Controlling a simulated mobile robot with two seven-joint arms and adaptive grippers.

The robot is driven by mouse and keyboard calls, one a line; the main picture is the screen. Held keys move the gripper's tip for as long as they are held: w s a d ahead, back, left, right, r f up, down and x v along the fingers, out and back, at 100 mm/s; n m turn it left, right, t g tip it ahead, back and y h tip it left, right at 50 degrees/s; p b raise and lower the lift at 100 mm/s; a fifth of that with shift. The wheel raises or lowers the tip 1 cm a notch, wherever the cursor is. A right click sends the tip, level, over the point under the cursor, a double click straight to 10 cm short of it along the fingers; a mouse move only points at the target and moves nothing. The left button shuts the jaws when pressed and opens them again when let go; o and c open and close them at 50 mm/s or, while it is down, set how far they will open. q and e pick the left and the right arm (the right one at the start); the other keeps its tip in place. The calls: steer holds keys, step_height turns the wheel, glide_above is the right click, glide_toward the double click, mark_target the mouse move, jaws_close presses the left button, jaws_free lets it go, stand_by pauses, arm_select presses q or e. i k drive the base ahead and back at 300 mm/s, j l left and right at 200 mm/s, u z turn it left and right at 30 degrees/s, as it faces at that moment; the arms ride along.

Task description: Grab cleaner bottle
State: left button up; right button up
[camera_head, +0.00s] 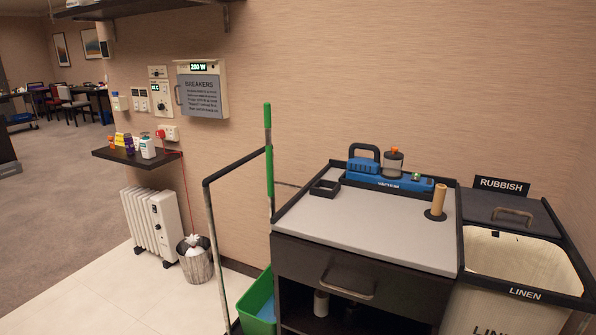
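Several small bottles stand on a dark wall shelf (137,160) at the left. A white bottle (148,149) with a dark cap is at the shelf's right end, and a purple bottle (129,145) stands left of it. Which one is the cleaner bottle cannot be told; labels are too small to read. A pale cylindrical item (321,303) sits in the cart's shadowed lower compartment, partly hidden. Neither of my grippers is in view.
A housekeeping cart (400,237) stands at the right, with a blue vacuum (388,185) on top and a linen bin (525,262) beside it. A green bucket (257,303) stands in front. A radiator (152,225) and wastebasket (195,266) are below the shelf.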

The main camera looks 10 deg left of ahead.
mark_target(147, 147)
steer(key=i+j, duration=0.15)
steer(key=j, duration=0.2)
steer(key=i+j, duration=0.15)
steer(key=j, duration=0.2)
steer(key=i+j+z, duration=0.1)
steer(key=j, duration=0.3)
steer(key=i+j, duration=0.15)
steer(key=j, duration=0.2)
steer(key=i+j, duration=0.15)
steer(key=j, duration=0.25)
steer(key=i+j, duration=0.15)
steer(key=j, duration=0.2)
steer(key=z, duration=0.05)
